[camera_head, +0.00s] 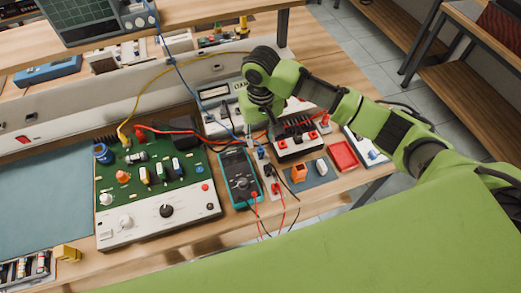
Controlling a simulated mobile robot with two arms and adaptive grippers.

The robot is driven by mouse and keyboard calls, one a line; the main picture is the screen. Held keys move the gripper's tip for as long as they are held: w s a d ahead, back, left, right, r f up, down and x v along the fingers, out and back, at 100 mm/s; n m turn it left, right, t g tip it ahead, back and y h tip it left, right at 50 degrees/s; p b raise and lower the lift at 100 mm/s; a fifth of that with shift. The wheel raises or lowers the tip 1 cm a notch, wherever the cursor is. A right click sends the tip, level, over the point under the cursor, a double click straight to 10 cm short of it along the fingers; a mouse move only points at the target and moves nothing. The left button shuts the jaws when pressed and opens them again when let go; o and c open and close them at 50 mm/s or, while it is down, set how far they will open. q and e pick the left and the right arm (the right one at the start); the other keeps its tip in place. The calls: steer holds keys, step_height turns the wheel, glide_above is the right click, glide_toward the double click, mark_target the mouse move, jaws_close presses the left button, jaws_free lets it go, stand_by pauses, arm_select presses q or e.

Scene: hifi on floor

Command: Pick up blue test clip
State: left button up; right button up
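My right arm, green and black, reaches in from the right over the workbench. A small blue clip (261,153) stands just below the gripper, beside the teal multimeter (239,176). A blue wire (190,80) runs from the upper shelf down towards this spot. Its lower end is hard to make out near the gripper. My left gripper is not in view.
A green circuit board unit (155,185) with knobs stands left of the multimeter. Red and black leads (283,208) hang in front. A red tray (343,155) and a blue-grey pad (318,178) lie to the right. A teal mat (45,200) at left is mostly clear.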

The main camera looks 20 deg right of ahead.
mark_target(261, 149)
steer(key=shift+w+f, duration=0.2)
steer(key=shift+f, duration=1.25)
step_height(261, 149, down, 4)
steer(key=shift+f+p, duration=0.1)
steer(key=shift+p, duration=0.9)
steer(key=shift+w+f, duration=0.1)
steer(key=shift+f, duration=0.35)
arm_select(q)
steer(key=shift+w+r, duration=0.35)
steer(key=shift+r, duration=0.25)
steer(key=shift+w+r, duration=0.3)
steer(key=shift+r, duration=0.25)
arm_select(e)
steer(key=c, duration=1)
